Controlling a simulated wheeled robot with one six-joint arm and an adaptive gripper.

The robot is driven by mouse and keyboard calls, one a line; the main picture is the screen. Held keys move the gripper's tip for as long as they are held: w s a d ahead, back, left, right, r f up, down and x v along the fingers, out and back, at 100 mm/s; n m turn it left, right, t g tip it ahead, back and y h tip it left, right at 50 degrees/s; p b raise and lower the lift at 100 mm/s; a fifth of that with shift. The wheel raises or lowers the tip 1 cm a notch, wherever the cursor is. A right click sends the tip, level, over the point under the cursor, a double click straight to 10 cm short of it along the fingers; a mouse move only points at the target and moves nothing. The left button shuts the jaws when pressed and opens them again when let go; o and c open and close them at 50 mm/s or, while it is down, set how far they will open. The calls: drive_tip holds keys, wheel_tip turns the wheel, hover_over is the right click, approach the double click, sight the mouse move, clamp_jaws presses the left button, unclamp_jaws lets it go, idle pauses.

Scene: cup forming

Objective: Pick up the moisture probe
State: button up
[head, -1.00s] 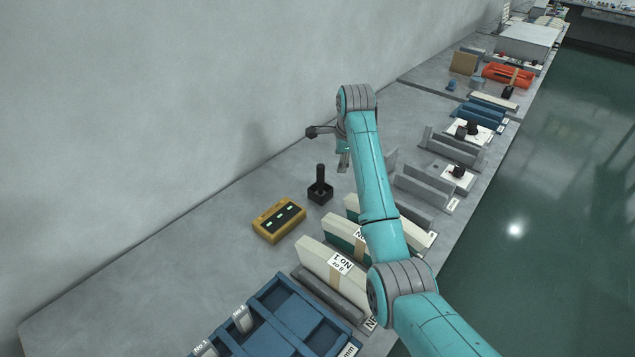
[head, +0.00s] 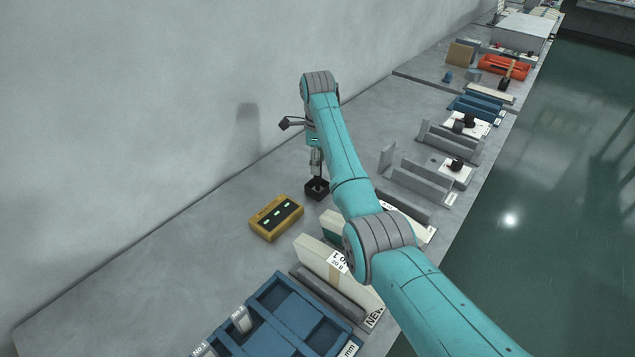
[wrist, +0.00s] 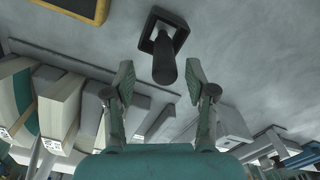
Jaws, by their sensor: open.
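The moisture probe, a dark upright cylinder (wrist: 165,66), stands in a square black holder (wrist: 182,38). The holder (head: 318,194) is also in the head view, below my gripper (head: 316,168), which hides most of the probe there. In the wrist view my gripper (wrist: 160,80) is open, with one finger to each side of the probe's near end. The fingers appear apart from the probe; whether its end lies fully between them I cannot tell.
A yellow box with green displays (head: 263,227) lies left of the holder. Pale blocks (head: 318,255) and a blue tray (head: 285,318) are nearer the front. Grey angled stands (head: 418,178) are to the right. The wall (head: 150,110) rises behind the bench.

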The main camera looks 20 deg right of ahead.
sight(318, 177)
drive_tip(key=f, duration=0.5)
drive_tip(key=shift+w+d, duration=0.1)
drive_tip(key=shift+w, duration=0.15)
drive_tip(key=shift+c, duration=0.3)
drive_tip(key=shift+r, duration=0.1)
clamp_jaws()
